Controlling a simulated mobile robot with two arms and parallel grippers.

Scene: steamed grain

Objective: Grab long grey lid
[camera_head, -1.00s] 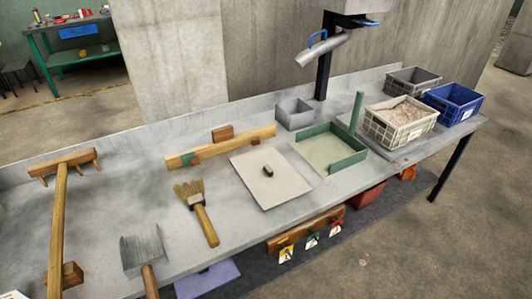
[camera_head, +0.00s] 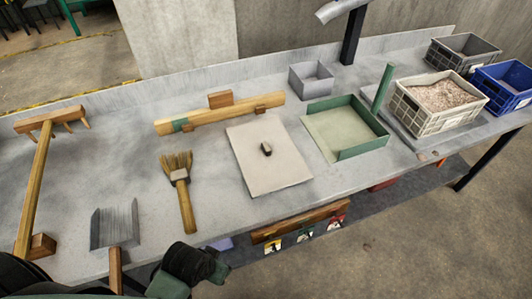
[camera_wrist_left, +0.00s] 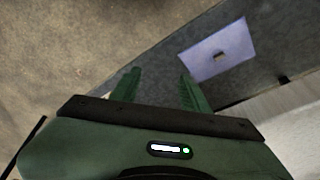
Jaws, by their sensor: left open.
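A flat pale grey lid (camera_head: 255,175) with a small dark knob lies on the table in the head view. A lavender-grey flat lid (camera_wrist_left: 215,50) with a small dark handle lies below the table level in the left wrist view, ahead and right of my left gripper (camera_wrist_left: 158,85). Only a sliver of it shows in the head view (camera_head: 222,243), past the table's front edge. My left gripper is open, with nothing between its two green fingers. In the head view, dark and green parts of my left arm show at the bottom edge. My right gripper is out of view.
The table (camera_head: 340,185) holds a hand brush (camera_head: 185,200), a scraper (camera_head: 115,228), a wooden rake (camera_head: 38,185), a green tray (camera_head: 365,148) and several crates at the right. A wooden rail (camera_head: 300,220) with tags sits under the front edge.

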